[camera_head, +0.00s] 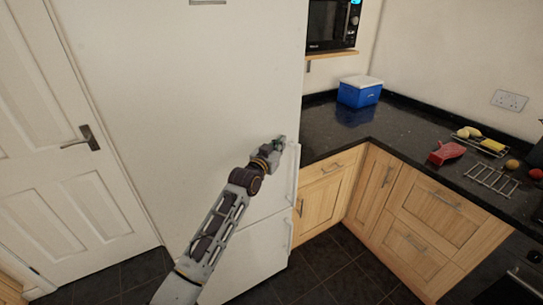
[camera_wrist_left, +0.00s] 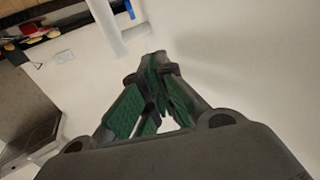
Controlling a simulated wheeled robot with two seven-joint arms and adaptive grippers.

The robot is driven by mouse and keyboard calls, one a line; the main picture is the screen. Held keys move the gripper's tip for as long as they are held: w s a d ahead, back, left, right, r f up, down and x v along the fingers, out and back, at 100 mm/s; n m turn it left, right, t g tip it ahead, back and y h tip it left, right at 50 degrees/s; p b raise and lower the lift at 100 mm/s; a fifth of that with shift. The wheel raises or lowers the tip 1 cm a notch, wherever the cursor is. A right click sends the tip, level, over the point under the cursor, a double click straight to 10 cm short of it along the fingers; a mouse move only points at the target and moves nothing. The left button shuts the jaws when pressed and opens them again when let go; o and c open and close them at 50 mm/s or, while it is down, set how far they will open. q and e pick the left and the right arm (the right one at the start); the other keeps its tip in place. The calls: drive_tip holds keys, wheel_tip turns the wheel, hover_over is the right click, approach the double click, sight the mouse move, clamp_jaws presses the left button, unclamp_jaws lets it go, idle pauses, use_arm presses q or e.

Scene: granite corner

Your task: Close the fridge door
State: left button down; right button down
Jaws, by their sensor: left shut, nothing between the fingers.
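The tall white fridge (camera_head: 180,90) fills the middle of the head view. Its upper door has a white vertical handle (camera_head: 297,172) at its right edge, and a lower door (camera_head: 255,262) sits beneath a seam. I see no clear gap at the upper door, but cannot tell whether it is fully shut. My left gripper (camera_head: 280,141) is in front of the upper door, just left of the top of the handle. In the left wrist view, its green-padded fingers (camera_wrist_left: 158,85) are shut and empty beside the white door surface (camera_wrist_left: 240,60). Contact is unclear. My right gripper is not in view.
A white panelled door (camera_head: 70,150) with a dark lever handle stands at left. Right of the fridge are wooden cabinets (camera_head: 330,190) under a black worktop (camera_head: 400,130). A blue cool box (camera_head: 360,95), a red object (camera_head: 446,152) and a wire rack (camera_head: 490,180) sit on it.

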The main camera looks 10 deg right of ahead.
use_arm(q)
drive_tip(key=v, duration=0.7)
drive_tip(key=shift+s, duration=0.2)
drive_tip(key=shift+f, duration=0.1)
idle(0.3)
